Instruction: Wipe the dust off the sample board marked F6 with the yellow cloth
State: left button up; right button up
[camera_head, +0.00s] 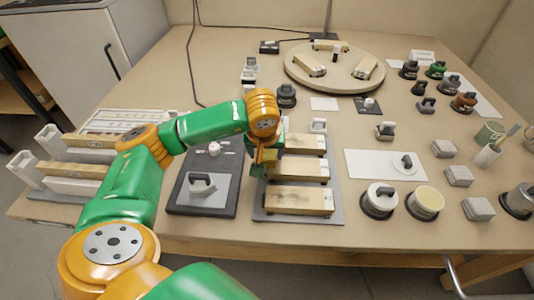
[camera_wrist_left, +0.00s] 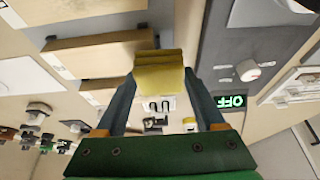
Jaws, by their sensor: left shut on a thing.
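My left gripper (camera_head: 262,165) is at the left ends of the sample boards; in the wrist view its two fingers (camera_wrist_left: 160,100) are shut on the yellow cloth (camera_wrist_left: 160,72). The cloth shows only slightly in the head view (camera_head: 272,151). Three wooden sample boards lie in a grey rack: a front board (camera_head: 300,201) with dark smudges, a middle board (camera_head: 300,170) and a back board (camera_head: 306,143). The gripper partly hides the left ends of the rear boards. I cannot read which board is marked F6, nor tell whether the cloth touches one. My right gripper is not in view.
A dark panel (camera_head: 178,195) with a handled block stands left of the rack (camera_head: 335,212). A round turntable (camera_head: 335,84) with more boards is behind. A white sheet (camera_head: 365,165) and round handled pieces lie right. An OFF display (camera_wrist_left: 230,101) shows in the wrist view.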

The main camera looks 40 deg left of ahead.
pick_arm(q)
jog(key=r+p, duration=0.1)
jog(key=r, duration=0.2)
jog(key=shift+w+d+r+p, duration=0.1)
jog(key=shift+w+d+p, duration=0.05)
jog(key=shift+d+p, duration=0.2)
jog(key=shift+a+r+p, duration=0.1)
jog(key=shift+r+p, duration=1.3)
jog(key=shift+r, duration=0.4)
